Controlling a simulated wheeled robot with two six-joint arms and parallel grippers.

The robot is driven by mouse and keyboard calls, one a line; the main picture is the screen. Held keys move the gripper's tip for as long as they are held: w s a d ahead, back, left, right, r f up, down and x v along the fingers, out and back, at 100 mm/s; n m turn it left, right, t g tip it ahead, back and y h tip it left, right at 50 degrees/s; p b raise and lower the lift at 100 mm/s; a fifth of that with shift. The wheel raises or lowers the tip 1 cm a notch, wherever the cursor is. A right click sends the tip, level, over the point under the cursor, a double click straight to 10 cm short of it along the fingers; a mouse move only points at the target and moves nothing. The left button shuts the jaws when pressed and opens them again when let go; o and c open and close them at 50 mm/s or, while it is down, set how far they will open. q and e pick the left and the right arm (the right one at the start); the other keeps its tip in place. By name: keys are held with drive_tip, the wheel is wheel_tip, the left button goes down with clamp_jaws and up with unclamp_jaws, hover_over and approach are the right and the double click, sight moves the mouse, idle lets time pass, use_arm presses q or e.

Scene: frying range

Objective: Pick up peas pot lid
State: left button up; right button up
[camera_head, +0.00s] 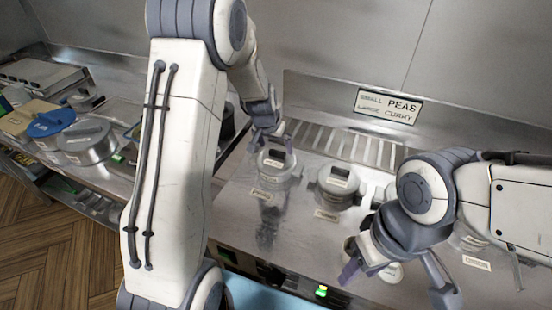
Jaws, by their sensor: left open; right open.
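A small lidded metal pot (268,175) stands at the back left of the metal counter. Its lid has a dark raised handle (278,158). A second lidded pot (338,188) of the same kind stands to its right. The labels in front of them are too small to read, so I cannot tell which is the peas pot. My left gripper (272,137) is open just above and behind the first pot's lid handle; I cannot tell whether they touch. My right gripper (352,268) is open near the counter's front, beside a partly hidden pot and a round lid (391,272).
A wall sign (388,106) reads "SMALL PEAS" and "LARGE CURRY". A slotted rack (330,142) runs along the back. More pots are partly hidden by my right arm. On the left counter stand a large metal pot (88,147) and a blue lid (51,123).

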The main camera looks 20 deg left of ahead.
sight(277, 152)
use_arm(q)
drive_tip(key=x, duration=0.4)
drive_tip(key=shift+w+a+f, duration=0.1)
drive_tip(key=shift+w+f, duration=0.05)
drive_tip(key=shift+c, duration=0.3)
drive_tip(key=c, duration=1.3)
drive_tip(key=shift+c, duration=0.2)
drive_tip(key=shift+p, duration=0.3)
wheel_tip(277, 152, up, 4)
drive_tip(key=shift+w+r, duration=0.1)
drive_tip(key=s+d+r+p, duration=0.1)
drive_tip(key=s+d+r, duration=0.1)
drive_tip(key=d+r, duration=0.9)
drive_tip(key=shift+d+r, duration=0.25)
